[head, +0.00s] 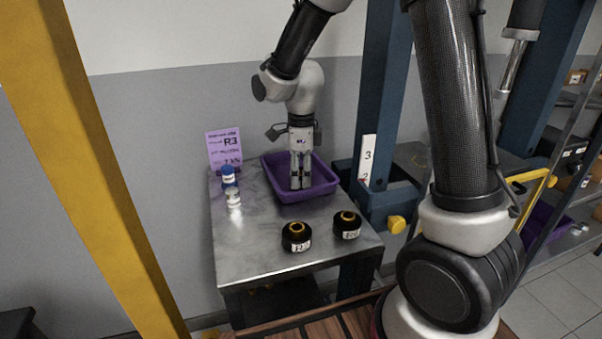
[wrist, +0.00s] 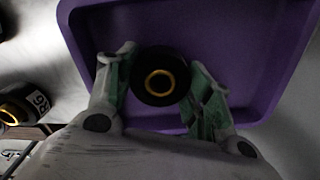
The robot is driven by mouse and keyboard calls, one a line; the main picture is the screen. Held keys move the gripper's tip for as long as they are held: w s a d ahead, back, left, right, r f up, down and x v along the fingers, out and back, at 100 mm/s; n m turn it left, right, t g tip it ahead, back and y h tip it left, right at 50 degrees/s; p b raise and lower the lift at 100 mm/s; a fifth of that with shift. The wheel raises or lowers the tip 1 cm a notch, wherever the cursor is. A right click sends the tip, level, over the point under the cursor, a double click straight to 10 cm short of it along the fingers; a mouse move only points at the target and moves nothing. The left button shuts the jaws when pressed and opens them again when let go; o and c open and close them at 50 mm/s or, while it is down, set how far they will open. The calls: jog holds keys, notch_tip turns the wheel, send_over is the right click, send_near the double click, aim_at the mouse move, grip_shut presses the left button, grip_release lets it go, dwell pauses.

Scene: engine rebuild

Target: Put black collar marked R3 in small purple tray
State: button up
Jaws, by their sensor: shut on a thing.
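My gripper (head: 300,184) points down over the small purple tray (head: 322,187) on the metal table. In the wrist view, my gripper (wrist: 164,88) is shut on a black collar (wrist: 160,77) with a yellow ring, and the tray (wrist: 240,40) is behind it. The held collar's label is not visible, so I cannot read its mark. In the head view the fingers hide the collar. I cannot tell whether it touches the tray floor.
Two other black collars, a left one (head: 296,237) and a right one (head: 347,225), stand in front of the tray. A blue post (head: 380,100) rises close behind the table's right side.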

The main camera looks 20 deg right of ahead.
aim_at(301, 172)
jog(key=shift+f, duration=0.1)
jog(key=o, duration=1.4)
notch_tip(301, 172, up, 12)
jog(key=s+d+r+n+t, duration=0.2)
jog(key=s+d+n, duration=0.5)
jog(key=s+n, duration=0.4)
jog(key=s+d+r+n+t, duration=0.2)
jog(key=s+d+n, duration=0.5)
jog(key=s+n, duration=0.3)
jog(key=shift+s+d+r+n, duration=0.3)
jog(key=shift+s+d+n, duration=0.1)
jog(key=shift+s, duration=0.35)
